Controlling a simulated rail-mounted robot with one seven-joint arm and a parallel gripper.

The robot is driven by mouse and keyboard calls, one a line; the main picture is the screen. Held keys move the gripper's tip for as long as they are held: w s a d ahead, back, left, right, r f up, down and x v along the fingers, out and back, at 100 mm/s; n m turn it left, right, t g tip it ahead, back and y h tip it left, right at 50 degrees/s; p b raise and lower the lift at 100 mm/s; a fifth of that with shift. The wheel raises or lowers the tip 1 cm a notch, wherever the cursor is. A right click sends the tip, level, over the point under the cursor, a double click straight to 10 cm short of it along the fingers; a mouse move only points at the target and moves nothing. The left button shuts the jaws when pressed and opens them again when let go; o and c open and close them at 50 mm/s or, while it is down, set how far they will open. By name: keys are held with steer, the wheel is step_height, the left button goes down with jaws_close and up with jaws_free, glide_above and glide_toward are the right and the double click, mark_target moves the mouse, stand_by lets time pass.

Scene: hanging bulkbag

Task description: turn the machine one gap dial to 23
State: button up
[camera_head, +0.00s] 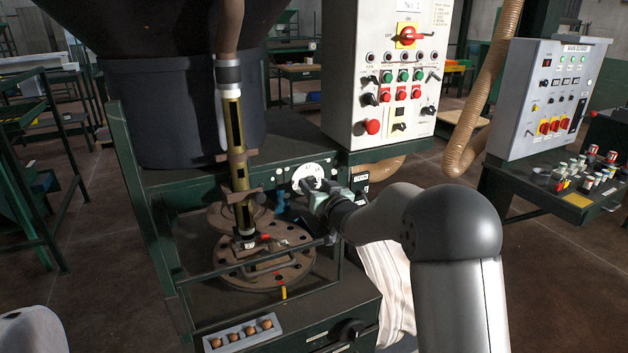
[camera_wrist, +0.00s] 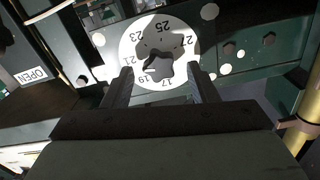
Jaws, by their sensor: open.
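The gap dial (camera_head: 308,174) is a round white disc on the dark green front panel of the machine. In the wrist view the dial (camera_wrist: 131,50) shows printed numbers, including 17, 19, 21, 23 and 25, seen tilted. A dark lobed knob (camera_wrist: 156,66) sits at its centre. My gripper (camera_head: 319,194) is at the dial in the head view and hides part of it. In the wrist view my gripper (camera_wrist: 160,72) is open, with one finger on each side of the knob. I cannot tell whether the fingers touch it or which number it indicates.
A brass tube (camera_head: 236,135) stands over the round turntable (camera_head: 262,270), left of my gripper. A white control box (camera_head: 388,75) is above right. A green frame (camera_head: 150,220) surrounds the turntable.

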steer(key=shift+w+a, duration=0.35)
steer(key=shift+w, duration=0.25)
steer(key=c, duration=1)
steer(key=shift+f+m, duration=0.1)
steer(key=shift+m, duration=0.2)
steer(key=m+b, duration=0.2)
steer(key=m, duration=0.1)
steer(key=shift+d+f, duration=0.1)
steer(key=shift+d, duration=0.05)
steer(key=m+b, duration=0.1)
steer(key=m, duration=0.5)
steer(key=shift+b, duration=0.35)
